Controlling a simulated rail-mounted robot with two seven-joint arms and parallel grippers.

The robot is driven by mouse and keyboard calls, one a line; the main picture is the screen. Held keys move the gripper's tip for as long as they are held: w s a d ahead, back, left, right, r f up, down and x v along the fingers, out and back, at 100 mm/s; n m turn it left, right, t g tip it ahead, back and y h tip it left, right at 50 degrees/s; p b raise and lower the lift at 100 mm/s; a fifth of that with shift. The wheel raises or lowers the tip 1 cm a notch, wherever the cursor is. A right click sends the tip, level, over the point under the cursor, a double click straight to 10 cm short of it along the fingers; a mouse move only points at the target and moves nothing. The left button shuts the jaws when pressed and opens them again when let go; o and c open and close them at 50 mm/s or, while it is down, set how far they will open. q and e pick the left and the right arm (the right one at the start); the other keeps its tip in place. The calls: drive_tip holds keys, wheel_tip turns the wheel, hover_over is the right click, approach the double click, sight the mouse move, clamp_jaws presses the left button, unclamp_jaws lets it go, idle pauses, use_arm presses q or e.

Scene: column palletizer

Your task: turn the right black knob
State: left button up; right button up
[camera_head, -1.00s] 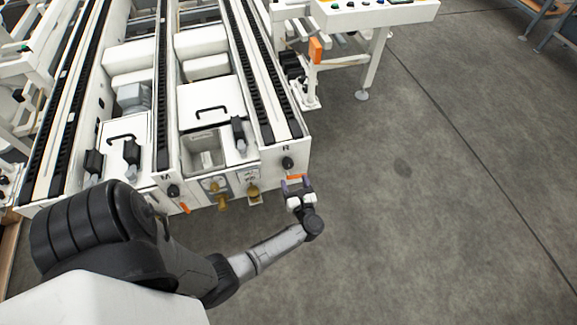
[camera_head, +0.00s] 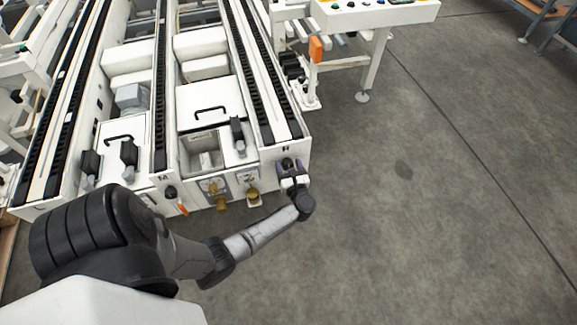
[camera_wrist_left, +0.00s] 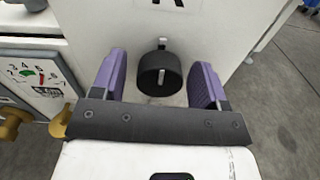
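The right black knob (camera_wrist_left: 159,74) is a round black cylinder with a light pointer mark on the white machine's front panel, below a black letter. In the head view the knob (camera_head: 287,163) sits at the panel's right end, partly hidden by my gripper. My left gripper (camera_head: 291,168) is in front of it. In the left wrist view its purple fingers (camera_wrist_left: 161,80) stand apart on both sides of the knob, with a visible gap on each side. Whether the fingertips reach past the knob's face is hard to tell. My right gripper is not in view.
Another black knob (camera_head: 171,192) is on the panel further left, with an orange handle (camera_head: 183,210) near it. Brass fittings (camera_head: 252,194) and gauges stick out left of my gripper. The grey floor (camera_head: 420,220) to the right is clear.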

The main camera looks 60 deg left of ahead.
use_arm(q)
drive_tip(key=c, duration=0.8)
drive_tip(key=shift+c, duration=0.2)
drive_tip(key=m+p, duration=0.1)
drive_tip(key=m, duration=0.2)
drive_tip(key=shift+r, duration=0.1)
drive_tip(key=m+p, duration=0.1)
drive_tip(key=m, duration=0.2)
drive_tip(key=shift+m+p, duration=0.3)
drive_tip(key=shift+p, duration=0.05)
drive_tip(key=shift+m+p, duration=0.85)
drive_tip(key=shift+m, duration=1.65)
drive_tip(key=o, duration=0.9)
drive_tip(key=shift+d, duration=0.1)
